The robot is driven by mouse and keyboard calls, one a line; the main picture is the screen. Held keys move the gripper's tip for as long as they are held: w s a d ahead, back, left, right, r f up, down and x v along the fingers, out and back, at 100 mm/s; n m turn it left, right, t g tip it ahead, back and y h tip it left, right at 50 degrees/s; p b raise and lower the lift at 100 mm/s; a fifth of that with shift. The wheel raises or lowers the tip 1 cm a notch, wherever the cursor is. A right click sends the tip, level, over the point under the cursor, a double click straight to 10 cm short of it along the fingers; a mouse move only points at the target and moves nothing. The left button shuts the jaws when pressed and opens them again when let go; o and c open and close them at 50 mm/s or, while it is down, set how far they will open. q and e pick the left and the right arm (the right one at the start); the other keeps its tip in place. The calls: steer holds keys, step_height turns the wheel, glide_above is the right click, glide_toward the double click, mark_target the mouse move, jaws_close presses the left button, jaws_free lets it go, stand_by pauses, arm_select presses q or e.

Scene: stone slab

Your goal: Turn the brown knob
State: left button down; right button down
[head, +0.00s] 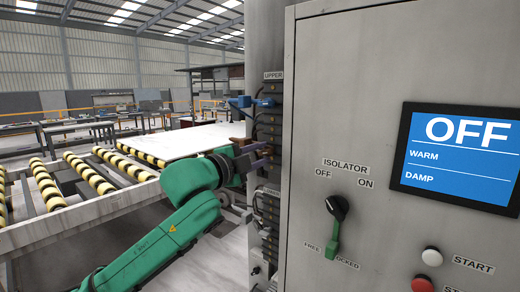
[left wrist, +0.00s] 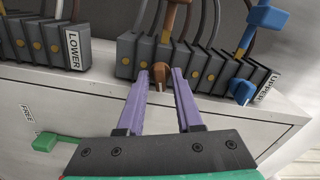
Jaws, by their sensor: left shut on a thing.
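The brown knob (left wrist: 159,77) sits on a row of dark grey terminal blocks (left wrist: 206,67) in the left wrist view. My left gripper (left wrist: 161,75) has its two purple fingers on either side of the knob, shut on it at the fingertips. In the head view my left gripper (head: 262,158) reaches the side of the grey cabinet from the left, and a brown part (head: 239,143) shows just beyond the fingers. My right gripper is in neither view.
The cabinet front (head: 330,100) carries a screen (head: 455,155) reading OFF, WARM, DAMP, an isolator switch (head: 338,208) with a green lever, and START button (head: 432,255). Blue knobs (left wrist: 241,92) stand near the UPPER label. A roller table (head: 110,175) with a white slab lies left.

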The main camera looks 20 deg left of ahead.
arm_select(q)
steer(key=shift+m, duration=0.4)
steer(key=shift+f, duration=0.1)
steer(key=c, duration=0.9)
jaws_free()
steer(key=shift+o, duration=0.2)
steer(key=shift+s, duration=0.1)
steer(key=shift+s+a, duration=0.15)
steer(key=shift+s, duration=0.15)
steer(key=b+v, duration=0.7)
steer(key=v, duration=0.6)
steer(key=shift+s+b, duration=0.4)
